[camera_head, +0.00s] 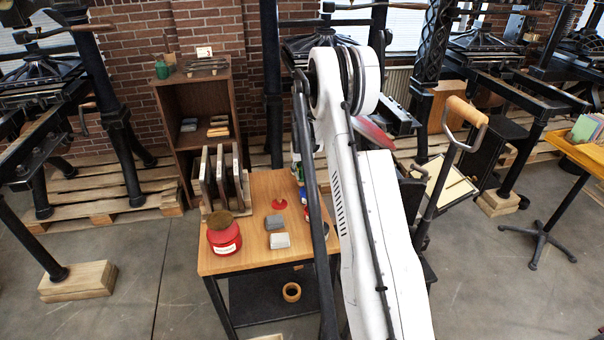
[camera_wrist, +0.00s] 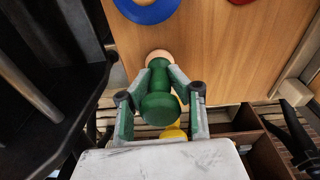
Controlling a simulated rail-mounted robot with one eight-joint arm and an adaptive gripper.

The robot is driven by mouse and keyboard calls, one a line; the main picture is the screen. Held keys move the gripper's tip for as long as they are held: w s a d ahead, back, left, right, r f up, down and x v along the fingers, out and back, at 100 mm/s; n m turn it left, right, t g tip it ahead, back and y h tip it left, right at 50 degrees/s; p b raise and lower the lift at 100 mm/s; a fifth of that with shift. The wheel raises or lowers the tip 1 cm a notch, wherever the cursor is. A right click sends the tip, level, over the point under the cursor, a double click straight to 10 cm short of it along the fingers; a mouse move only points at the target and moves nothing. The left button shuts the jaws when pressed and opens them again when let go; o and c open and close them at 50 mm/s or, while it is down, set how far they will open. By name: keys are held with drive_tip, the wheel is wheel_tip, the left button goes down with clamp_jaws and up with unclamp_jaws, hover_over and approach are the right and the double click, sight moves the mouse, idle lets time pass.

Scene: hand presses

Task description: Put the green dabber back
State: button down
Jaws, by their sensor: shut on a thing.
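The green dabber (camera_wrist: 158,106) is in the wrist view, with a round green knob toward the camera and a pale round end away from it. My gripper (camera_wrist: 160,78) is shut on it, one finger on each side. The dabber lies in view over the near edge of a wooden tabletop (camera_wrist: 205,55); I cannot tell whether its pale end touches the wood. A blue disc (camera_wrist: 146,10) and part of a red one (camera_wrist: 240,1) are on the tabletop beyond. In the head view my arm hides most of the gripper.
A yellow thing (camera_wrist: 174,134) shows below the dabber in the wrist view. A wooden shelf (camera_head: 196,120) stands behind the table.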

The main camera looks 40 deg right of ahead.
drive_tip(key=shift+f, duration=0.15)
drive_tip(key=c, duration=1.6)
unclamp_jaws()
